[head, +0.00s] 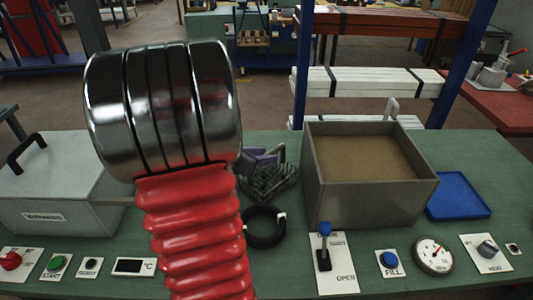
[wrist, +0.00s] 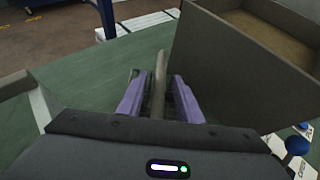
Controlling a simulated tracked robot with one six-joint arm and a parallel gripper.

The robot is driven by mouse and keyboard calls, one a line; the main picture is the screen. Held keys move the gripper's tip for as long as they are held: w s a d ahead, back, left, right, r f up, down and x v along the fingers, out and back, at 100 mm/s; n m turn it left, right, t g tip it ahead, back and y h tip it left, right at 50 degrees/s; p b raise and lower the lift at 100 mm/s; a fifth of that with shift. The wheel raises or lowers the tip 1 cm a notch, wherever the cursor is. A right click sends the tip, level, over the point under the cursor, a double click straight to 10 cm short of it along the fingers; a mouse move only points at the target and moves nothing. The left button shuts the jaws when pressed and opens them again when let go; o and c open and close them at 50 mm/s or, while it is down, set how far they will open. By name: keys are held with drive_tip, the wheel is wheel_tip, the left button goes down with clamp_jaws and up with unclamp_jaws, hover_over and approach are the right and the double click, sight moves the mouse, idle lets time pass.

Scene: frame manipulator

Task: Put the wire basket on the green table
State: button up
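The wire basket (head: 272,182) is a small dark mesh basket on the green table (head: 290,262), left of the large grey open box. Its grey rod-like handle (wrist: 159,82) shows in the wrist view. My gripper (head: 262,158) has purple fingers and is low at the basket. In the wrist view my gripper (wrist: 158,95) has one finger on each side of the handle, with narrow gaps showing, so it looks open around it. Much of the basket is hidden by the fingers in the wrist view. A red ribbed part with a metal top covers the table left of the basket in the head view.
The grey open box (head: 325,190) has a brownish inside. A blue tray (head: 457,195) lies to its right. A black ring (head: 264,227) lies in front of the basket. A grey lidded box (head: 60,185) stands at left. Controls, including a blue-knobbed lever (head: 324,245), line the front edge.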

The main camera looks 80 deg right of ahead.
drive_tip(key=v, duration=1)
drive_tip(key=shift+w+a, duration=0.2)
drive_tip(key=shift+o, duration=0.5)
drive_tip(key=shift+r, duration=0.15)
